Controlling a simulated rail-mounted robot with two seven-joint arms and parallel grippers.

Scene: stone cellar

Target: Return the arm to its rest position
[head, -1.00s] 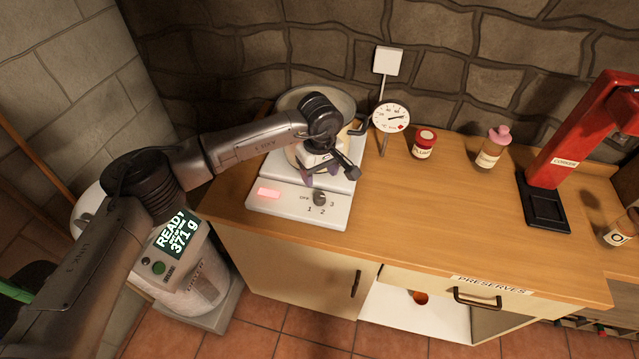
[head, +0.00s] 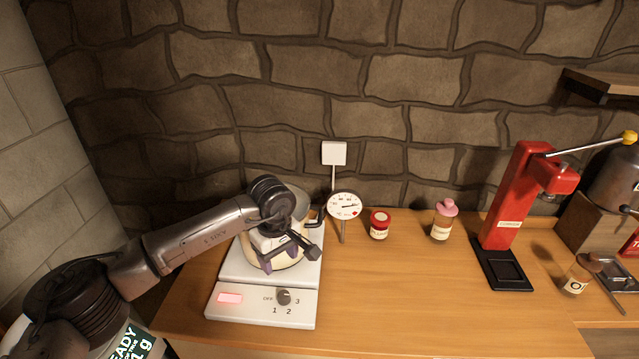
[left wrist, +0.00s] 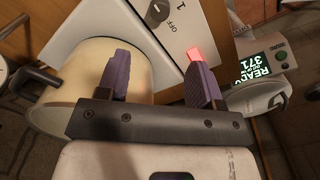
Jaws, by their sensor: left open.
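My left gripper (head: 265,262) is over the front of a white hot plate (head: 262,301), just in front of a cream pot (head: 290,262). In the left wrist view its two purple fingers (left wrist: 158,82) are spread apart with nothing between them. The pot (left wrist: 75,100) stands beside one finger in that view; I cannot tell whether they touch. The arm and gripper hide much of the pot in the head view. My right gripper is not in view.
A dial thermometer (head: 344,206) stands beside the pot. A red-lidded jar (head: 380,225), a pink-topped bottle (head: 442,221) and a red press (head: 507,205) stand farther right. The middle front of the wooden counter (head: 420,300) is clear.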

